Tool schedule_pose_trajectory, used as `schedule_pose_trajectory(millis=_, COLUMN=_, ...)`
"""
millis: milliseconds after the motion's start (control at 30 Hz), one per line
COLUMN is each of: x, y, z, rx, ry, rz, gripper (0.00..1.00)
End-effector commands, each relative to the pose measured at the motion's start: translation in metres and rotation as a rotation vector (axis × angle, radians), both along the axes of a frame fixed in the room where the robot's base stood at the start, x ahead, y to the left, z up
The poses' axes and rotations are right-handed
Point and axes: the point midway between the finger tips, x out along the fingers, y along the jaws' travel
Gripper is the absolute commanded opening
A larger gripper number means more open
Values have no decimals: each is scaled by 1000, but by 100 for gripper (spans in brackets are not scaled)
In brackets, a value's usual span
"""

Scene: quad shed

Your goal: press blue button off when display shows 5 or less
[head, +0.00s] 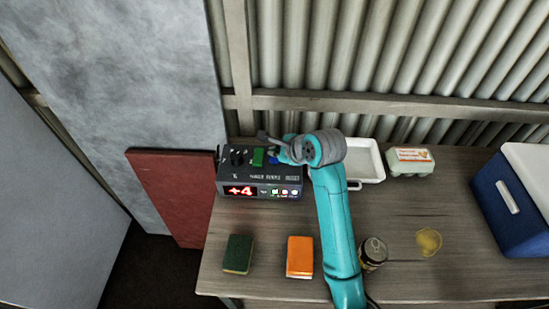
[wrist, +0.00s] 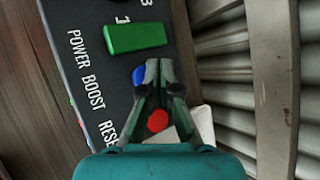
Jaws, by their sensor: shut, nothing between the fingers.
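A dark control box (head: 230,177) stands at the left end of the bench. Its red-lit display (head: 241,191) shows a 4 with a mark before it that looks like a plus. On its top are a green button (wrist: 135,37), a blue button (wrist: 139,76) and a red button (wrist: 157,120), with the labels POWER, BOOST and RESET. The blue button also shows in the head view (head: 273,160). My gripper (wrist: 158,66) is shut and empty, with its tips beside the blue button and partly covering it. I cannot tell whether they touch it.
A green sponge (head: 238,254), an orange block (head: 300,257) and a dark can (head: 373,254) stand on the bench. A white tray (head: 372,163), an egg carton (head: 410,162) and a blue cooler (head: 507,215) stand further right. Corrugated wall runs behind.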

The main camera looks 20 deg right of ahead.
Motion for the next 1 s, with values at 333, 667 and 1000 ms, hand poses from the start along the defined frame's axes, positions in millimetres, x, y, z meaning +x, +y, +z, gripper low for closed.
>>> schedule_pose_trajectory(millis=333, x=0, y=0, z=0, rx=0, ry=0, rz=0, gripper=0)
schedule_pose_trajectory(millis=667, x=0, y=0, z=-6, rx=0, ry=2, rz=-1, gripper=0)
schedule_pose_trajectory(millis=1000, x=0, y=0, z=-9, rx=0, ry=1, rz=1, gripper=0)
